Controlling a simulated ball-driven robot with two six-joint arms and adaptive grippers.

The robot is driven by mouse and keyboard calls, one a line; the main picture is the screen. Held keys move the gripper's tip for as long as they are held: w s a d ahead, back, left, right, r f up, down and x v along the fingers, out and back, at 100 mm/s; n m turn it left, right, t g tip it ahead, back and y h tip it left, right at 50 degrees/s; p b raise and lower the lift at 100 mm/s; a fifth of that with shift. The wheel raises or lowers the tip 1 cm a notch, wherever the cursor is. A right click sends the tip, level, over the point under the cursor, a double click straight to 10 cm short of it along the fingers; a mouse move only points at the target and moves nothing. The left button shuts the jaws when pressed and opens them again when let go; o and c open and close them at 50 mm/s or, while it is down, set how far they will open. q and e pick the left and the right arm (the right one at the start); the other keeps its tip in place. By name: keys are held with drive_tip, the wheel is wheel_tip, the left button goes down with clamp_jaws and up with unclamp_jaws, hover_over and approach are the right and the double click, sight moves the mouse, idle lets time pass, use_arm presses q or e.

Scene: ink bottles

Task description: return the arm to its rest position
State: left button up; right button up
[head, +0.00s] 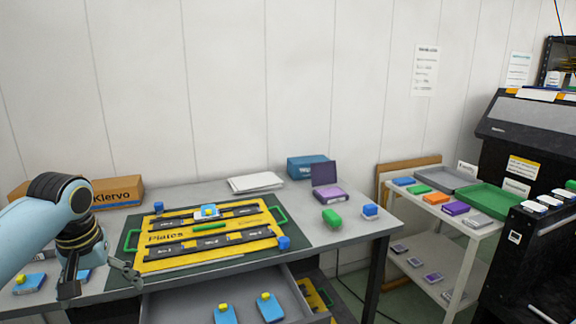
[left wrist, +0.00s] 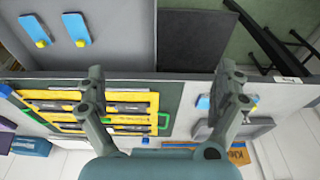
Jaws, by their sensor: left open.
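My left arm comes in from the left in the head view. Its gripper (head: 102,278) hangs over the front left part of the table (head: 335,248), fingers apart and nothing between them. In the left wrist view, the two fingers of this gripper (left wrist: 162,82) are spread wide, with the table's front edge and the yellow frame behind them. A blue item with a yellow cap (head: 30,283) lies on the table under the arm, and another blue item is partly hidden by the gripper. My right gripper is not in view.
The open drawer (head: 180,304) below the table's front holds two blue, yellow-capped bottles (head: 270,307). A yellow plate frame (head: 155,265) lies on a green mat. A cardboard box (head: 118,192) stands behind the arm. A white cart (head: 440,230) and black machine stand right.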

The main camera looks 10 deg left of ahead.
use_arm(q)
drive_tip(key=s+d+f+g+b, duration=0.1)
drive_tip(key=s+d+f+b, duration=0.15)
drive_tip(key=s+f, duration=0.75)
drive_tip(key=s+d+f+g+b, duration=0.15)
drive_tip(key=s+f+b, duration=0.3)
drive_tip(key=f, duration=0.85)
drive_tip(key=s+d+f+g+b, duration=0.1)
drive_tip(key=s+f+g+b, duration=0.1)
drive_tip(key=s+f, duration=0.8)
drive_tip(key=s+d+f+m+t+b, duration=0.1)
drive_tip(key=s+d+f+m+b, duration=0.1)
drive_tip(key=s+f, duration=0.7)
drive_tip(key=s+d+f+m+t+b, duration=0.2)
drive_tip(key=s+d+f+m, duration=0.1)
drive_tip(key=s+f, duration=0.7)
drive_tip(key=shift+s+d+f+m+b, duration=0.2)
drive_tip(key=shift+f+m+b, duration=0.1)
drive_tip(key=shift+f+m, duration=0.3)
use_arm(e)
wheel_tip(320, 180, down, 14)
use_arm(q)
drive_tip(key=shift+w, duration=0.1)
